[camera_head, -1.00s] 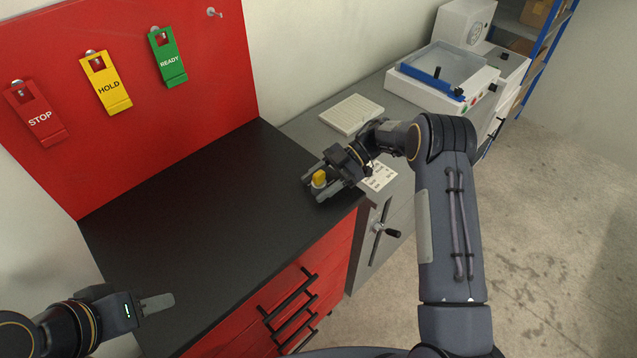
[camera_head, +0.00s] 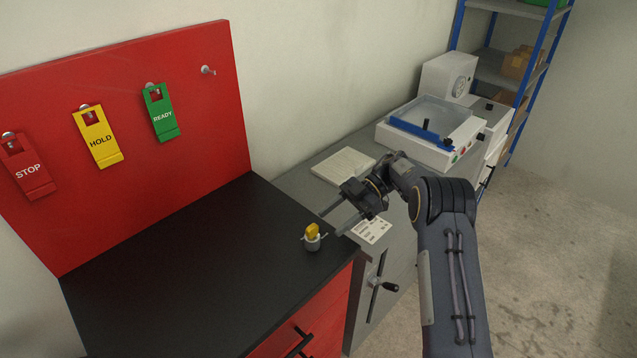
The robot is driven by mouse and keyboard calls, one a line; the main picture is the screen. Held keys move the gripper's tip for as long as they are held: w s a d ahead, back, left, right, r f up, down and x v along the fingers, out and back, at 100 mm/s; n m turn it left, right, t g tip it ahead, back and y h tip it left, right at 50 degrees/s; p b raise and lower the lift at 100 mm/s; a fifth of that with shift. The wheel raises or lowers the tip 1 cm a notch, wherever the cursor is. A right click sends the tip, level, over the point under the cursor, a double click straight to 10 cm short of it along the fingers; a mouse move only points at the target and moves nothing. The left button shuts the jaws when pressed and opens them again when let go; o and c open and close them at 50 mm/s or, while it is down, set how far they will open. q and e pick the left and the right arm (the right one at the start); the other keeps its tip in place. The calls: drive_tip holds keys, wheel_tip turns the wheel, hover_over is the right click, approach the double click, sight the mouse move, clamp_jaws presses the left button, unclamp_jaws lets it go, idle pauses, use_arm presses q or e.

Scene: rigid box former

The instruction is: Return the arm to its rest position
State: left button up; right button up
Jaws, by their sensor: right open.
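My right gripper (camera_head: 333,222) is open and empty, with its two fingers pointing left, over the seam between the black worktop and the grey bench. My right arm (camera_head: 447,260) reaches in from the lower right. A small metal piece with a yellow top (camera_head: 312,237) stands upright on the black worktop (camera_head: 200,275), just left of and below the fingertips, apart from them. My left gripper is out of the frame.
A red board (camera_head: 130,140) carries STOP, HOLD and READY tags on pegs, plus an empty peg (camera_head: 207,70). On the grey bench are a pale ribbed pad (camera_head: 343,166), a printed card (camera_head: 371,230) and a white machine (camera_head: 430,130). A crank handle (camera_head: 384,284) sticks out in front.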

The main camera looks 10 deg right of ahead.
drive_tip(key=w+d+r+m+t, duration=0.1)
drive_tip(key=w+r+m+t, duration=0.15)
drive_tip(key=r+t, duration=0.3)
drive_tip(key=w+d+r+m+t+y, duration=0.1)
drive_tip(key=w+r+t, duration=0.25)
drive_tip(key=r, duration=0.35)
drive_tip(key=w+d+r+m+t, duration=0.1)
drive_tip(key=w+r+m+t, duration=0.15)
drive_tip(key=r+t, duration=0.35)
drive_tip(key=d+r+m+t+h, duration=0.5)
drive_tip(key=d+r+m+t, duration=0.15)
drive_tip(key=r, duration=0.35)
drive_tip(key=s+d+r+m+h, duration=0.1)
drive_tip(key=s+d+m+h, duration=0.5)
drive_tip(key=s+m+h, duration=0.15)
drive_tip(key=s+f+m+g+h, duration=0.35)
drive_tip(key=s+f, duration=0.25)
drive_tip(key=s, duration=0.6)
drive_tip(key=s+a+f+g+y, duration=0.2)
drive_tip(key=s+a+f, duration=0.2)
drive_tip(key=s, duration=0.3)
drive_tip(key=s+a+f+g+y, duration=0.2)
drive_tip(key=s+a+f+g, duration=0.1)
drive_tip(key=s, duration=0.5)
drive_tip(key=s+a+f+g+y, duration=0.2)
drive_tip(key=s+a+f, duration=0.4)
drive_tip(key=s, duration=0.1)
drive_tip(key=shift+s+f+g, duration=0.35)
drive_tip(key=shift+f+g, duration=0.05)
